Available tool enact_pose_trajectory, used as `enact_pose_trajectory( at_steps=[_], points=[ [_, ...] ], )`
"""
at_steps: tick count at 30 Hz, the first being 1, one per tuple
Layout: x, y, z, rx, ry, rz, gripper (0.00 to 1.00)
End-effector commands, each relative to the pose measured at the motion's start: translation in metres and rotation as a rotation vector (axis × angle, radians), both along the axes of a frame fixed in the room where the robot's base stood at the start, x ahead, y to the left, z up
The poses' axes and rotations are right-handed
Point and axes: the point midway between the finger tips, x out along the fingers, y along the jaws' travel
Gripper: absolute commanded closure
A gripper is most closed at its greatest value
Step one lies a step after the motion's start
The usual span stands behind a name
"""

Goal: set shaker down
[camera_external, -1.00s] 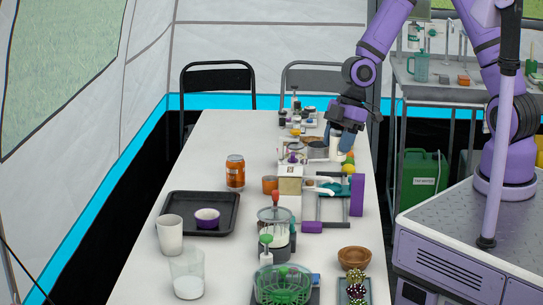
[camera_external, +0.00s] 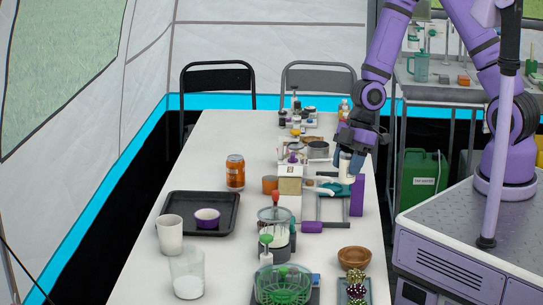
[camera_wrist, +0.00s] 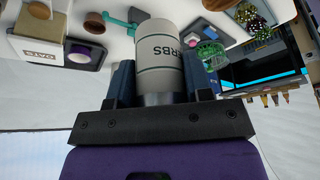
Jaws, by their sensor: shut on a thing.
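The shaker (camera_wrist: 161,55) is a pale cylinder with dark lettering ending in "RBS" in the wrist view. My gripper (camera_wrist: 160,82) is shut on it, one dark finger on each side. In the external view the shaker (camera_external: 346,165) hangs below my gripper (camera_external: 352,150), over the right side of the white table (camera_external: 225,140). It looks roughly upright. It appears above or just behind the teal item and dark frame; I cannot tell its exact height or whether it touches anything.
Near the shaker are a purple block (camera_external: 357,195), a dark frame (camera_external: 333,211) and a cream box (camera_external: 290,182). A wooden bowl (camera_external: 354,259) stands at the front right. A black tray (camera_external: 180,213) and an orange can (camera_external: 235,172) are left. The table's left back is clear.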

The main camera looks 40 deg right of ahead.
Motion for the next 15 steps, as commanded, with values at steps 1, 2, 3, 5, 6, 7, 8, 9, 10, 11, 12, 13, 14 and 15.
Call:
enact_pose_trajectory(
  at_steps=[1,2,3,5,6,7,8,9,10,11,12,13,14,15],
  points=[
    [-0.002,0.001,-0.010,-0.002,0.005,0.004,0.80],
    [-0.002,0.002,-0.017,-0.001,0.003,0.005,0.80],
    [-0.002,0.001,-0.025,-0.002,0.004,0.005,0.80],
    [-0.002,0.001,-0.036,-0.003,0.003,0.004,0.80],
    [-0.002,0.001,-0.045,-0.002,0.005,0.004,0.80],
    [-0.002,0.001,-0.050,-0.002,0.004,0.004,0.80],
    [-0.002,0.001,-0.055,-0.002,0.004,0.004,0.80],
    [-0.002,0.001,-0.062,-0.002,0.003,0.003,0.80],
    [-0.001,0.000,-0.067,-0.002,0.004,0.002,0.80],
    [-0.001,0.001,-0.072,-0.002,0.004,0.002,0.80],
    [-0.001,0.001,-0.077,-0.001,0.004,0.002,0.80],
    [-0.001,0.000,-0.080,-0.001,0.003,0.001,0.80],
    [-0.001,0.001,-0.083,-0.001,0.001,0.002,0.80],
    [0.000,0.001,-0.086,0.000,0.001,0.001,0.80]
  ],
)
